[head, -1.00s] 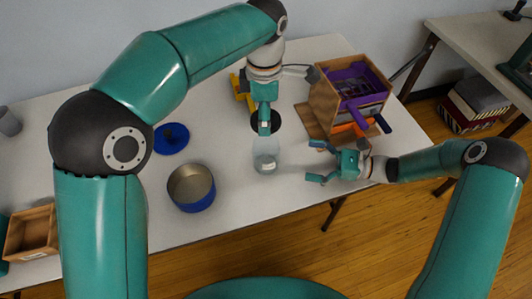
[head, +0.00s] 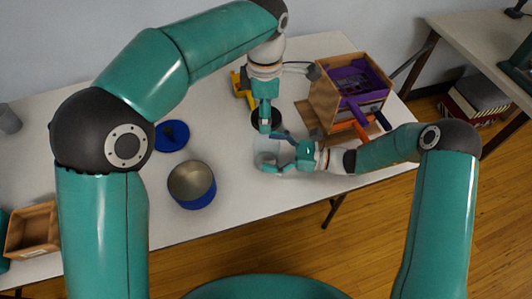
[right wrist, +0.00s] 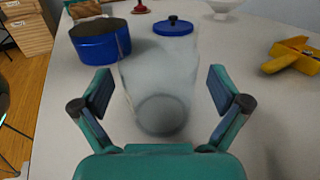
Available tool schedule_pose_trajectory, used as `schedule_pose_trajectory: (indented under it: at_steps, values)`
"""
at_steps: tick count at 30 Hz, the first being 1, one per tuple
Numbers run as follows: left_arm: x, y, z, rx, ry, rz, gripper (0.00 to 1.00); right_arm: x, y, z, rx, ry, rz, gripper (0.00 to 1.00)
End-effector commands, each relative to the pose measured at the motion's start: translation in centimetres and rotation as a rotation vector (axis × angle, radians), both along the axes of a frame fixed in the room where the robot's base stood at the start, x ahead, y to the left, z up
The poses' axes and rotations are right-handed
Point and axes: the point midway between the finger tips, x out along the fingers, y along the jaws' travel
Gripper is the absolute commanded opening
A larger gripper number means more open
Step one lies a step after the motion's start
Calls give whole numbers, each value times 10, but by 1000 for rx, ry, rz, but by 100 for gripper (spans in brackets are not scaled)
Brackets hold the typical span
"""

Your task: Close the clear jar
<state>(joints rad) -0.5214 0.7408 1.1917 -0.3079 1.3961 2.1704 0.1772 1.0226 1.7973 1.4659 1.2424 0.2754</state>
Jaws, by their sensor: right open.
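The clear jar (head: 264,146) stands on the white table near its middle. It fills the centre of the right wrist view (right wrist: 160,85), between my right fingers. My right gripper (head: 277,152) is open, with one finger on each side of the jar; gaps show between fingers and glass in the wrist view. My left gripper (head: 265,128) points down just behind the jar in the head view. It appears shut on a round black lid (head: 256,117), which looks held above the table. The fingers hide part of the lid, and its grip point is hard to see.
A blue pot (head: 192,186) stands left of the jar, with a blue lid (head: 171,135) behind it. A wooden box (head: 318,98) with purple and orange items stands right. A yellow object (head: 239,88) lies behind my left gripper. The front table edge is close.

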Motion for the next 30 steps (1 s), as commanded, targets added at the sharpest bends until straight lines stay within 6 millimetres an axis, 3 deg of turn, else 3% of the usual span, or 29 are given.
schedule_pose_trajectory:
  at_steps: [13,30]
  values:
    - [0,0,0,0,0,1,57,1,9,0,0,1,0,98]
    - [0,1,0,0,0,2,57,1,10,0,0,1,3,5]
